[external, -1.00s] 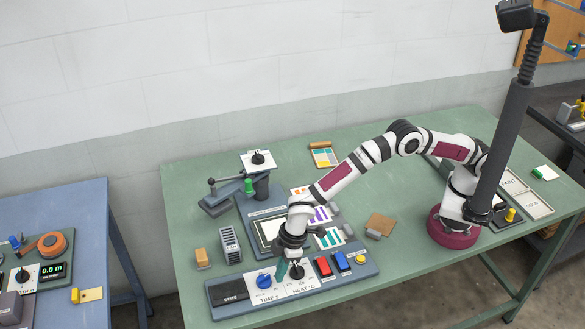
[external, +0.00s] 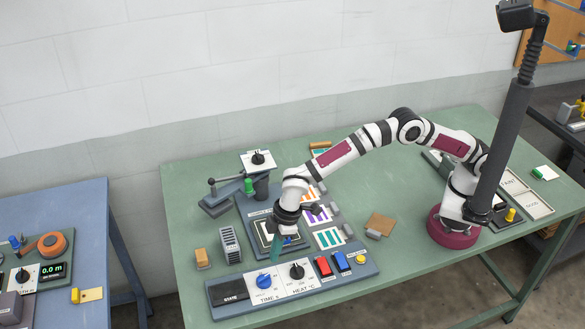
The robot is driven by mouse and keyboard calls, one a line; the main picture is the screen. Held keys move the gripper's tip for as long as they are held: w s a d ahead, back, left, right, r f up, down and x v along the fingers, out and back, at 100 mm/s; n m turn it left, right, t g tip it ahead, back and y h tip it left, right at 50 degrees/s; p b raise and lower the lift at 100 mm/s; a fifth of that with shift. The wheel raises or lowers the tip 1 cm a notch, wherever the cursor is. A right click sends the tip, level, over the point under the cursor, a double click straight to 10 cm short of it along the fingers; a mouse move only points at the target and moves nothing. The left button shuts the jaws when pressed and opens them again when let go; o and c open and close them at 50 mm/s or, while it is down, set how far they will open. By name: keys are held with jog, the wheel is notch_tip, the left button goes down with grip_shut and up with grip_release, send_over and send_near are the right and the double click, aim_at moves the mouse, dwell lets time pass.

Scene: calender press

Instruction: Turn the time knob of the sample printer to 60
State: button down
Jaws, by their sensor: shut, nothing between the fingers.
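The sample printer's control panel (external: 340,282) lies along the front of the green table. Its blue time knob (external: 264,281) sits on a white dial plate labelled TIME, left of a black heat knob (external: 297,271). The dial marks and the time knob's setting are too small to read. My gripper (external: 275,257) points down just behind and above the time knob, with its teal fingers shut and empty. From this view I cannot tell whether the fingertips touch the panel or knob.
Right of the knobs are a red button (external: 323,265), a blue button (external: 341,261) and a yellow button (external: 361,259). A dark STATE display (external: 228,291) is at the panel's left. Behind stand a grey slotted rack (external: 230,244) and a tan block (external: 202,258).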

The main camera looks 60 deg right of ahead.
aim_at(264, 280)
notch_tip(264, 280, down, 5)
jog(key=shift+f, duration=0.2)
jog(key=shift+a, duration=0.3)
dwell(0.7)
jog(key=shift+s+a, duration=0.35)
jog(key=shift+s, duration=0.2)
jog(key=shift+s+a, duration=0.25)
jog(key=shift+a, duration=0.25)
dwell(0.3)
